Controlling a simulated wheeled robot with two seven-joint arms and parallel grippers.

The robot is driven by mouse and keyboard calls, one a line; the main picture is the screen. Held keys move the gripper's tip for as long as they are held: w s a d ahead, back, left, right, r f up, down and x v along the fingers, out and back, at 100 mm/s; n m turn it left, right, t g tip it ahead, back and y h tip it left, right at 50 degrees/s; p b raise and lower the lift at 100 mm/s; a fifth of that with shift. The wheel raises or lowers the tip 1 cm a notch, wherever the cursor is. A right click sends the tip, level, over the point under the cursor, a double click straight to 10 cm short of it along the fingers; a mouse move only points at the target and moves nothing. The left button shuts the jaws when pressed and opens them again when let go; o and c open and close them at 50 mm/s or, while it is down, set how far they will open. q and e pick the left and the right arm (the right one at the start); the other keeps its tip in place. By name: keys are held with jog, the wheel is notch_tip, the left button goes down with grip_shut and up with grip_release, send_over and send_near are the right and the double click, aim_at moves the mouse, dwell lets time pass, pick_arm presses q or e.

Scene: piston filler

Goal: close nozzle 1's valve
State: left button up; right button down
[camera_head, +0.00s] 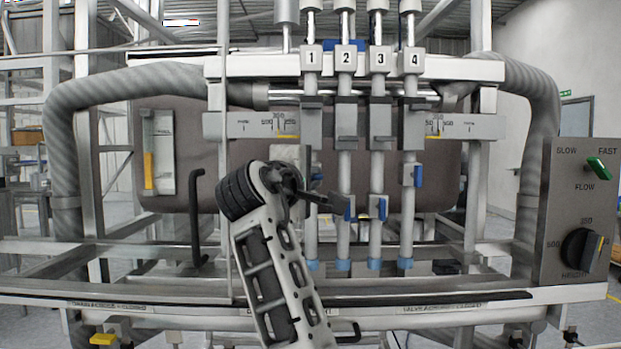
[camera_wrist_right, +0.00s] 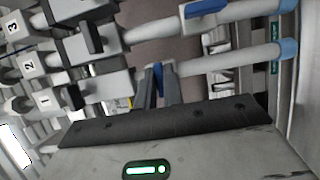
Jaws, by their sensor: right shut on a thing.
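Nozzle 1 (camera_head: 311,232) is the leftmost of the numbered vertical tubes, with a blue tip. In the wrist view, my right gripper (camera_wrist_right: 157,84) is shut on nozzle 1's blue valve handle (camera_wrist_right: 157,68), of which only a small part shows between the fingers. In the head view this handle is hidden by the gripper, and its angle is hard to tell. My left gripper is not in view.
Nozzle 2's blue valve handle (camera_head: 350,209), nozzle 3's (camera_head: 382,207) and the higher one on nozzle 4 (camera_head: 417,175) are close on the right. A black bar handle (camera_head: 197,222) stands left of my gripper. A control panel (camera_head: 562,210) with a green switch and black knob is far right.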

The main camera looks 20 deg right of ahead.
dwell(0.3)
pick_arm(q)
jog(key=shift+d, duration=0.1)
pick_arm(e)
jog(key=c, duration=1.5)
grip_release()
